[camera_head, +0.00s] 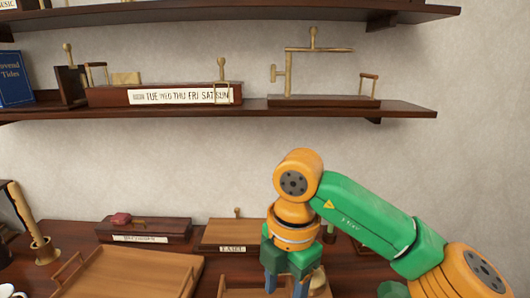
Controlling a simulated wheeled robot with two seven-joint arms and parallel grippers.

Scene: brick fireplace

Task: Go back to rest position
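My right arm, green and orange, comes in from the lower right. Its gripper (286,287) points down over the dark wooden desk (345,272), at the bottom edge of the view. Its two blue-grey fingers stand apart, and I see nothing held between them. The tips are close to the bottom edge of the picture, so what lies just under them is hidden. My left gripper and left arm are not in view.
A wooden tray (130,275) lies on the desk at left, with a labelled box (145,229) and a wooden block (233,236) behind it. A brass candlestick-like holder (44,250) stands far left. Shelves (400,109) hang above; bare wall lies right.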

